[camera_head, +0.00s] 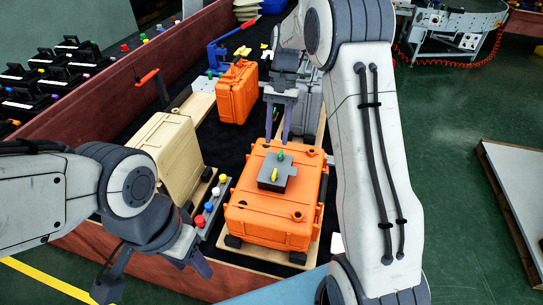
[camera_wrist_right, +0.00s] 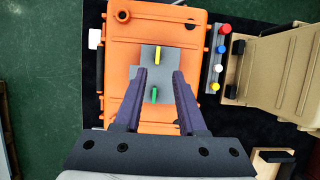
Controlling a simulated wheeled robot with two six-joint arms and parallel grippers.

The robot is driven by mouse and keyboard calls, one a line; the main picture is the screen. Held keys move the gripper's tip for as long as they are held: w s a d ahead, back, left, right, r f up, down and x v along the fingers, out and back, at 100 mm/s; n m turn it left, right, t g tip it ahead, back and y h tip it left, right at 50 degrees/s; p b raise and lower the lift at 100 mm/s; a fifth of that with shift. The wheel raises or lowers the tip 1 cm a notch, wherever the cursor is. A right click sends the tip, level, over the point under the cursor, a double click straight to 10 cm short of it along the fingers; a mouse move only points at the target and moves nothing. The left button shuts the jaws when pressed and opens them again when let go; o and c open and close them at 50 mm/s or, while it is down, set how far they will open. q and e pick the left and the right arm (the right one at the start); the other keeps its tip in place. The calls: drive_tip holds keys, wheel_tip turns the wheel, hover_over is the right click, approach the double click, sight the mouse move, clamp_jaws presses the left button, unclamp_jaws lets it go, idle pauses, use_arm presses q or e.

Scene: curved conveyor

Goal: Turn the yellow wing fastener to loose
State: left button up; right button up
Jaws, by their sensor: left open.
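The yellow wing fastener (camera_head: 274,174) stands on a grey plate (camera_head: 291,183) on top of the orange case (camera_head: 262,212). It also shows in the right wrist view (camera_wrist_right: 157,56). A green wing fastener (camera_head: 281,155) stands on the same plate, and shows between my fingers in the wrist view (camera_wrist_right: 154,93). My right gripper (camera_head: 278,138) is open and empty, pointing down near the plate at the green fastener's end. In the wrist view the yellow fastener lies just beyond its fingertips (camera_wrist_right: 162,71). My left gripper (camera_head: 156,283) is open and empty at lower left, away from the case.
A beige case (camera_head: 166,155) stands left of the orange case, with a strip of coloured knobs (camera_head: 210,208) between them. Another orange case (camera_head: 237,92) stands farther back. Black tool boxes (camera_head: 60,75) sit beyond the reddish conveyor wall (camera_head: 75,95).

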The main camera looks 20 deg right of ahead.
sight(274, 173)
drive_tip(key=p+x, duration=0.1)
drive_tip(key=x, duration=0.9)
drive_tip(key=shift+d+f, duration=0.1)
drive_tip(key=shift+d, duration=0.05)
clamp_jaws()
